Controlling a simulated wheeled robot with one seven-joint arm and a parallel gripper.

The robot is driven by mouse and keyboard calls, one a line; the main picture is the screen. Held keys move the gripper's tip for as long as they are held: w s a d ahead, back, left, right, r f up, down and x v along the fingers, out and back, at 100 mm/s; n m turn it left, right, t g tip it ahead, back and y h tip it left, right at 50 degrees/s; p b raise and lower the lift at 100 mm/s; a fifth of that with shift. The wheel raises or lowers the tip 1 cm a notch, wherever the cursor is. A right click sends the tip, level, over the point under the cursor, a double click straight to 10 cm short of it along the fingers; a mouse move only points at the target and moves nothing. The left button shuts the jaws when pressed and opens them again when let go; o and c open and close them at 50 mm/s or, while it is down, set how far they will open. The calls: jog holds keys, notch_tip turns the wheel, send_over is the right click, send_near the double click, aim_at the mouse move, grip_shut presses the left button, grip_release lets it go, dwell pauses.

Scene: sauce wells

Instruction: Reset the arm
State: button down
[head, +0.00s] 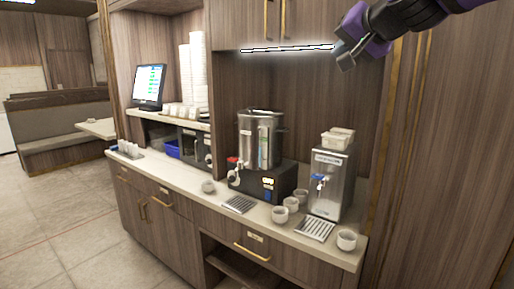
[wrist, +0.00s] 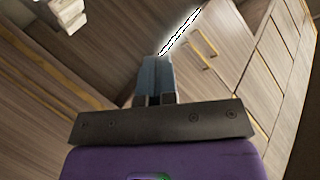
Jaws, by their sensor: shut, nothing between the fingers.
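My gripper (head: 344,56) is in the upper right of the head view, raised in front of the upper cabinets and high above the counter. Its fingers are together and hold nothing. In the wrist view my gripper (wrist: 156,85) points toward the wooden cabinet fronts, with its closed fingers in the middle. No object touches it.
The counter (head: 180,176) holds a steel urn (head: 260,138) on a black base, a steel dispenser (head: 331,185), several small cups (head: 347,240) and two drip grates. A lit strip (head: 288,49) runs under the upper cabinets (head: 235,22) beside my gripper. Open floor lies at left.

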jog(key=s+d+f+n+g+h, duration=0.1)
jog(key=s+d+f+g, duration=0.1)
jog(key=s+d+f, duration=0.2)
jog(key=s+d+f+n+g+h, duration=0.1)
jog(key=s+d+f+g+h, duration=0.1)
jog(key=s+f, duration=0.9)
jog(key=s+d+f+n+g+h, duration=0.1)
jog(key=s+d+f, duration=0.5)
jog(key=s, duration=0.6)
jog(key=f+g+h, duration=0.1)
jog(key=f+g, duration=0.1)
jog(key=shift+s+d+g, duration=0.3)
jog(key=shift+s, duration=0.1)
